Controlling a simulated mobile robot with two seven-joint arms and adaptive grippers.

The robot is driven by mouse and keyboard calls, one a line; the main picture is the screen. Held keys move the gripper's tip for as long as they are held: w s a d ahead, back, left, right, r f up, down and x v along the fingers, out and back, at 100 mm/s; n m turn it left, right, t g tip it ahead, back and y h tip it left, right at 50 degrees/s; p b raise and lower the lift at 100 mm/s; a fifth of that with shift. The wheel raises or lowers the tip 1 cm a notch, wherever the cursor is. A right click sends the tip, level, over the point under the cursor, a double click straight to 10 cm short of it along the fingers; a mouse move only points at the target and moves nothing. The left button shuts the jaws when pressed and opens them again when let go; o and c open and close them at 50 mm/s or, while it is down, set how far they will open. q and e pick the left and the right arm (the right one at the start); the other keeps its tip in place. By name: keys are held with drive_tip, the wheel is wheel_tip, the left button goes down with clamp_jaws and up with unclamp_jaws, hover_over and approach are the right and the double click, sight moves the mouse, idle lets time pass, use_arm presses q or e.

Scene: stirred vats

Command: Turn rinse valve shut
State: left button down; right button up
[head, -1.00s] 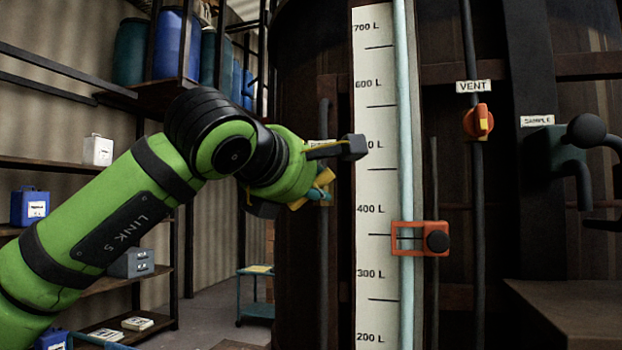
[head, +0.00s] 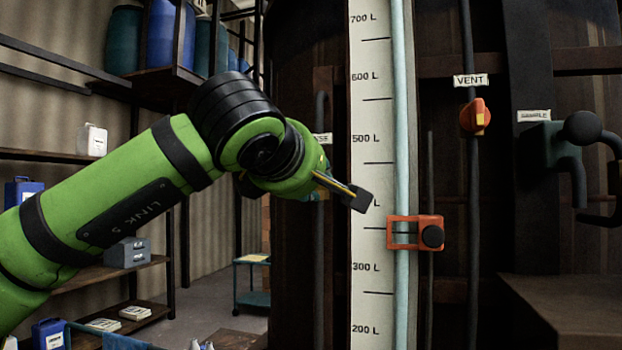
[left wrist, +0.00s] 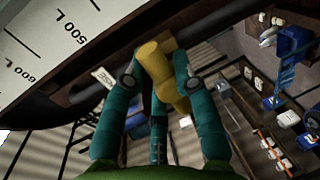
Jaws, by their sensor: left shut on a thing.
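The rinse valve is a yellow handle (left wrist: 157,62) on a dark pipe, seen in the left wrist view. My left gripper (left wrist: 158,82) has teal fingers on both sides of this handle and is shut on it. The handle runs obliquely between the fingers. In the head view my left gripper (head: 321,168) is mostly hidden behind my green wrist, and the handle is hidden too. A white label, partly covered in the head view (head: 322,138), also shows in the left wrist view (left wrist: 103,78). My right gripper is not in view.
The dark vat carries a litre scale (head: 371,180) with an orange slider (head: 403,233). To the right are an orange vent valve (head: 474,116) and a green sample tap (head: 548,150). Shelves with drums (head: 162,35) stand at the left.

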use_arm(q)
drive_tip(key=shift+r, duration=0.2)
idle(0.3)
drive_tip(key=c, duration=0.9)
unclamp_jaws()
drive_tip(key=shift+c, duration=0.2)
drive_tip(key=shift+f, duration=0.1)
drive_tip(key=v, duration=1.2)
